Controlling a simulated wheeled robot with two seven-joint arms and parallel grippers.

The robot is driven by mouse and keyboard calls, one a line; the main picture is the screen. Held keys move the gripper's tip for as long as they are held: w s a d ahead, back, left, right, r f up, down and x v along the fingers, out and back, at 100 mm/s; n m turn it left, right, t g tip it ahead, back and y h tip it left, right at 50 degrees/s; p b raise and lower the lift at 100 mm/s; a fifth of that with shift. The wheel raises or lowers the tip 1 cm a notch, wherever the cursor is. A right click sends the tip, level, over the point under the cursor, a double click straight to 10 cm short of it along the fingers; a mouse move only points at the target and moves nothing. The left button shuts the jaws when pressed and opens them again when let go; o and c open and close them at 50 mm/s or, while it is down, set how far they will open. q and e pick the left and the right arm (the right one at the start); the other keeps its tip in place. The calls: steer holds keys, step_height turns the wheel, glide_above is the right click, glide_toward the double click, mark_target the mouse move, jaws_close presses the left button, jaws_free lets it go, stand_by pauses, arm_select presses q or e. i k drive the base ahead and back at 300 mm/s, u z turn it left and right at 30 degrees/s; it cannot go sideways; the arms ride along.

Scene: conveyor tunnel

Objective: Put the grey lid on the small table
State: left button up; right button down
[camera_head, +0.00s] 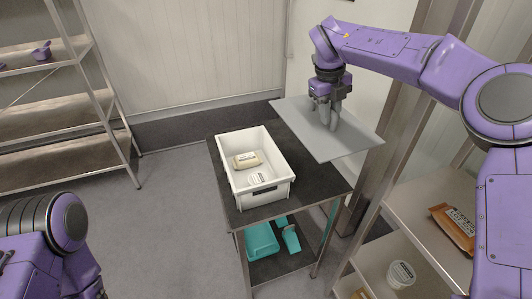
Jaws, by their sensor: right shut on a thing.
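The grey lid (350,143) is a flat, thin rectangular sheet at the right of centre. My right gripper (335,122) points down and is shut on the lid from above. The lid is over the back right part of the small table (308,165) and reaches past its right edge. I cannot tell whether the lid touches the tabletop. The small table has a dark top and a lower shelf. My left arm shows at the lower left, but its gripper is not in view.
A white crate (275,193) with two packets stands on the table's left part. Teal items (262,240) lie on the lower shelf. A metal rack (62,110) stands at the left. A shelf (425,205) with a brown packet (455,228) and a white tub (401,273) is at the right.

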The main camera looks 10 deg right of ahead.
mark_target(289, 145)
steer(key=i, duration=0.85)
